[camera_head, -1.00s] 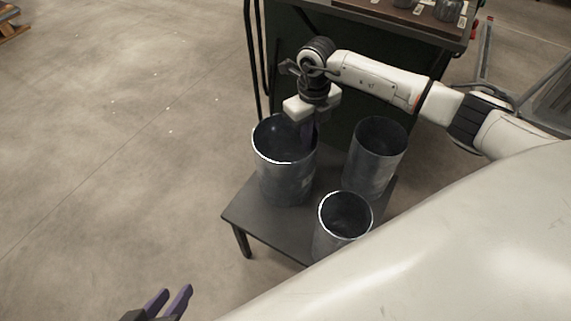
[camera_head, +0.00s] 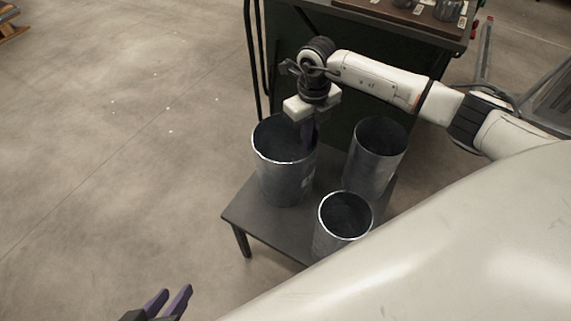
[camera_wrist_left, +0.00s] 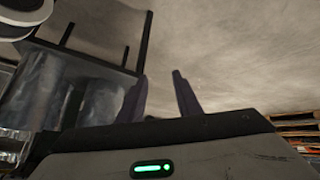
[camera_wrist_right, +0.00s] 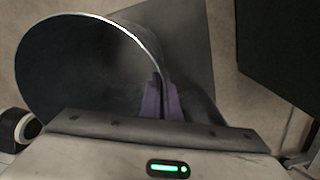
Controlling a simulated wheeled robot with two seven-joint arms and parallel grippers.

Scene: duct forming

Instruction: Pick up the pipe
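Three dark grey metal pipes stand upright on a small dark table (camera_head: 240,212). The widest pipe (camera_head: 285,182) is at the left, a tall one (camera_head: 374,165) at the right, and the smallest (camera_head: 340,228) in front. My right gripper (camera_head: 307,135) points down at the right part of the widest pipe's rim. In the right wrist view, its purple fingers (camera_wrist_right: 161,98) are close together on either side of the wall of that pipe (camera_wrist_right: 90,60), shut on it. My left gripper (camera_head: 170,300) is open and empty, low over the floor; its spread fingers show in the left wrist view (camera_wrist_left: 160,95).
A dark green workbench (camera_head: 330,70) with small items on its brown top stands behind the table. A metal frame (camera_head: 510,70) is at the right. The floor (camera_head: 110,150) to the left is clear. A wooden pallet (camera_wrist_left: 295,125) shows in the left wrist view.

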